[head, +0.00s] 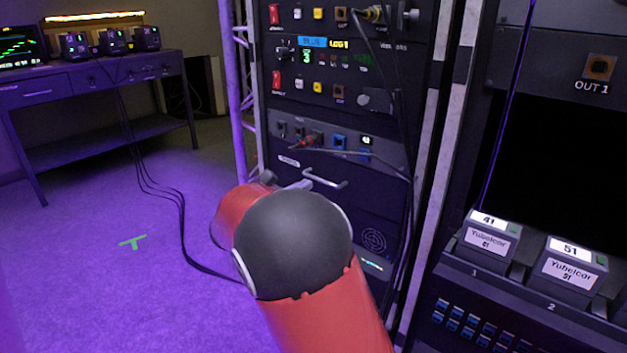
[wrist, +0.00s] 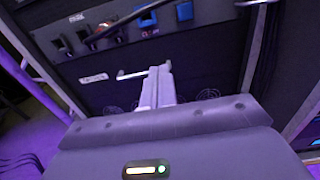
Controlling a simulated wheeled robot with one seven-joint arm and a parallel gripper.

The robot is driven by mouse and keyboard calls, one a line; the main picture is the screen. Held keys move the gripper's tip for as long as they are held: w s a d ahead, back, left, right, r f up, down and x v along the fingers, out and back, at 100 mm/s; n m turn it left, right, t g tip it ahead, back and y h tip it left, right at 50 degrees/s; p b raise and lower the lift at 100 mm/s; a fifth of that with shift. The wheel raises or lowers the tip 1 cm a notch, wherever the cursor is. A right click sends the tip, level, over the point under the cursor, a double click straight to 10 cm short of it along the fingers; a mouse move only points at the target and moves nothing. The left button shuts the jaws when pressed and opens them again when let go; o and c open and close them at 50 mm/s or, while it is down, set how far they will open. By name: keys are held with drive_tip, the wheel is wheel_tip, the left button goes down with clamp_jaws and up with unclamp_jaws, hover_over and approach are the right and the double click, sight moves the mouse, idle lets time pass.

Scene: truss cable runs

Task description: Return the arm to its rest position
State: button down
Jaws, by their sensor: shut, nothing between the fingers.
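My arm, red with a dark joint cap, reaches up from the bottom of the head view towards the rack. Most of my gripper is hidden behind it there. In the wrist view my gripper (wrist: 156,88) has its pale fingers together, with nothing between them. The fingers point at the dark lower front of the equipment rack (head: 278,186). A metal drawer handle (wrist: 132,74) shows close to the fingertips in the wrist view; whether they touch cannot be told. The handle also shows in the head view (head: 325,180).
A panel with coloured sockets (head: 340,143) sits above the handle, with cables hanging at its right. A console with two labelled boxes (head: 490,238) stands at the right. A desk (head: 90,77) stands at the back left. Purple floor is open at the left, crossed by dark cables (head: 181,225).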

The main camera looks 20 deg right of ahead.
drive_tip(key=s+d+r+m+g+y+p, duration=0.1)
drive_tip(key=s+d+m+g+y, duration=0.2)
drive_tip(key=s+m, duration=0.4)
drive_tip(key=s+d+m+g+y+p, duration=0.2)
drive_tip(key=s+d+m+g, duration=0.3)
drive_tip(key=s, duration=0.5)
drive_tip(key=s+a+m+t+y+p, duration=0.1)
drive_tip(key=s+a+m+y, duration=0.3)
drive_tip(key=s, duration=0.5)
drive_tip(key=s+a+m+t+y+p, duration=0.1)
drive_tip(key=s+a+m+y, duration=0.3)
drive_tip(key=s+m, duration=0.5)
drive_tip(key=shift+s+r+t+y+p, duration=0.3)
drive_tip(key=shift+t+y, duration=0.2)
drive_tip(key=shift+y, duration=0.3)
